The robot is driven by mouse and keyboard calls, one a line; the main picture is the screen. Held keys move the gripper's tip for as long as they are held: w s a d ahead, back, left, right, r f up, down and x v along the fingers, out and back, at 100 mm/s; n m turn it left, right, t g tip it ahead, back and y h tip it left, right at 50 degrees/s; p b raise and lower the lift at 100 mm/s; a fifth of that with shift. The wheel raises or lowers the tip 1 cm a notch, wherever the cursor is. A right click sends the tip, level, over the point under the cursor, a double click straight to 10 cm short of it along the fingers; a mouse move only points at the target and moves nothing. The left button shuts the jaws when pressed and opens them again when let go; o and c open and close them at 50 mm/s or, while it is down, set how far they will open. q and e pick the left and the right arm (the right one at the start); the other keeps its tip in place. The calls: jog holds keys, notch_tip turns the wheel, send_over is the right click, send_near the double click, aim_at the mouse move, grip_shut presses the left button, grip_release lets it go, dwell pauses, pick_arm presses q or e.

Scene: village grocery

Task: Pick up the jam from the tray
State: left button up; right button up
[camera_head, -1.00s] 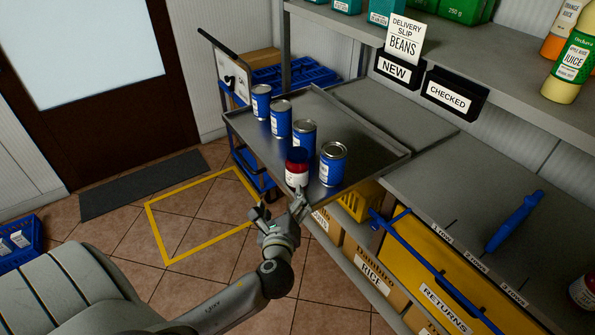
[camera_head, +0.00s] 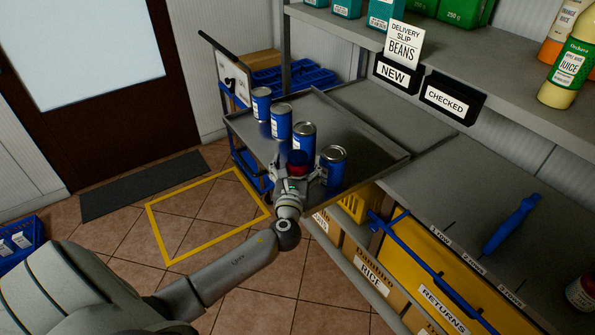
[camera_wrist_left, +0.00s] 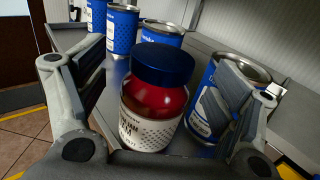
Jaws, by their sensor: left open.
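The jam jar (camera_wrist_left: 153,103), red with a dark blue lid and a white label, stands upright on the metal tray (camera_head: 372,158) near its front edge. In the head view the jam (camera_head: 297,161) is partly hidden by my left gripper (camera_head: 297,178). In the left wrist view my left gripper (camera_wrist_left: 152,90) is open, with one finger on each side of the jar. The jar looks free of the left finger. The right finger overlaps a blue can (camera_wrist_left: 213,100) just right of the jar; I cannot tell whether they touch. My right gripper is not in view.
Several blue cans stand on the tray, one (camera_head: 333,166) close to the right of the jam, one (camera_head: 304,137) behind it. A blue trolley (camera_head: 240,85) stands beyond. A counter (camera_head: 450,190) with a blue tool (camera_head: 513,224) extends right. The tray's right part is bare.

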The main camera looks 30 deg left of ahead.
pick_arm(q)
jog(key=shift+x, duration=1.1)
jog(key=shift+f, duration=0.1)
jog(key=shift+s, duration=0.1)
jog(key=c, duration=1.4)
jog(key=shift+c, duration=0.7)
jog(key=shift+r, duration=0.2)
